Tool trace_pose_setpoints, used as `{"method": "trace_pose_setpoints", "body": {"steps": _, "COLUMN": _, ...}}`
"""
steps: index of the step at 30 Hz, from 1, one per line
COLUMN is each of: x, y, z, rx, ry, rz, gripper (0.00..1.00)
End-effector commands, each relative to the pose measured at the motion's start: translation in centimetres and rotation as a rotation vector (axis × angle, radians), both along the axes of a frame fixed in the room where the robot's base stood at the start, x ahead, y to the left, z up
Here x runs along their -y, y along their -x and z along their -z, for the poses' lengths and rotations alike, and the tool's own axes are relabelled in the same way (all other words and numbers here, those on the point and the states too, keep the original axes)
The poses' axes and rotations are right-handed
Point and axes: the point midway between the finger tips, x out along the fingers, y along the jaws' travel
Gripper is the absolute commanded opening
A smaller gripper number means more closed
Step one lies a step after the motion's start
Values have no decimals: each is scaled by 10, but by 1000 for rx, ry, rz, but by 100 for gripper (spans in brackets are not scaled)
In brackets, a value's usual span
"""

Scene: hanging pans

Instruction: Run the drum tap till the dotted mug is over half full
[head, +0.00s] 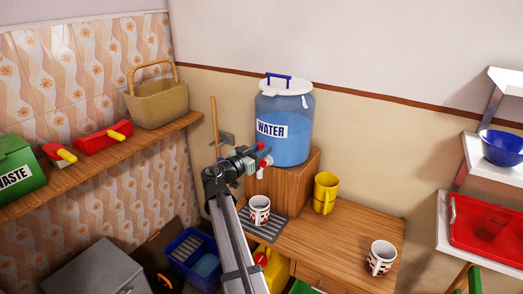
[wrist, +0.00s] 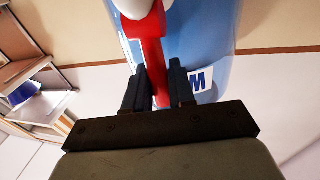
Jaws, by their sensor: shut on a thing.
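A blue water drum (head: 285,125) labelled WATER, with a white lid, stands on a wooden block (head: 300,180). My gripper (head: 256,160) is at the front of the drum, by its tap. In the wrist view my gripper (wrist: 160,72) is shut on the red tap lever (wrist: 150,42), one finger on each side. A white patterned mug (head: 260,210) stands upright on a grey ridged mat below the tap. A second white patterned mug (head: 381,257) stands at the table's right. The patterns are too small to tell which is dotted. No water stream or fill level is discernible.
A yellow cup (head: 325,193) stands right of the wooden block. The table (head: 335,240) is clear between the two mugs. A shelf (head: 120,140) with a basket (head: 157,102) is at left. Shelves with a red tray (head: 485,225) and blue bowl (head: 501,148) are at right.

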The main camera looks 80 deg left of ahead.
Motion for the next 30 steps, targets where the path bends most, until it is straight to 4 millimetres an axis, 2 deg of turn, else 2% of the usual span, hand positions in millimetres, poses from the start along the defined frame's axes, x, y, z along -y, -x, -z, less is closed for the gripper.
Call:
{"method": "trace_pose_setpoints", "body": {"steps": 12, "x": 10, "y": 9, "z": 3, "rx": 174, "ry": -171, "rz": 1, "gripper": 0}}
{"method": "trace_pose_setpoints", "body": {"steps": 26, "x": 11, "y": 11, "z": 3, "rx": 199, "ry": -199, "rz": -1, "gripper": 0}}
{"method": "trace_pose_setpoints", "body": {"steps": 27, "x": 11, "y": 11, "z": 3, "rx": 199, "ry": -199, "rz": -1, "gripper": 28}}
{"method": "trace_pose_setpoints", "body": {"steps": 30, "x": 11, "y": 11, "z": 3, "rx": 199, "ry": -199, "rz": -1, "gripper": 38}}
